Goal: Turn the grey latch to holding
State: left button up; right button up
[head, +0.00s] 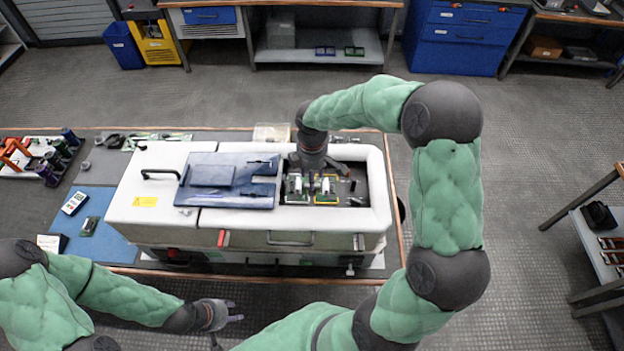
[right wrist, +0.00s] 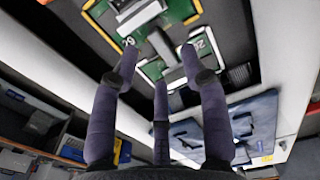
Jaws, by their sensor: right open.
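The open bay (head: 378,190) of the white cabinet holds two green boards with white blocks, the left board (head: 296,188) and a yellow-edged one (head: 326,189). My right gripper (head: 312,184) reaches down over them. In the right wrist view its three fingers (right wrist: 160,68) are spread and empty, with the tips close to the boards. A small grey piece (right wrist: 162,46) between the boards there may be the grey latch; I cannot tell its setting, and the fingers partly cover this area. My left gripper (head: 232,310) is open and empty in front of the cabinet, below the bench edge.
A blue panel (head: 230,180) lies on the cabinet lid, left of the bay. The bay's white rim surrounds the right gripper. A blue mat (head: 98,238) with small devices and a rack (head: 38,160) of parts lie at the left.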

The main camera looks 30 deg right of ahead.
notch_tip(320, 180, up, 9)
jog(key=shift+r, duration=0.15)
dwell(0.6)
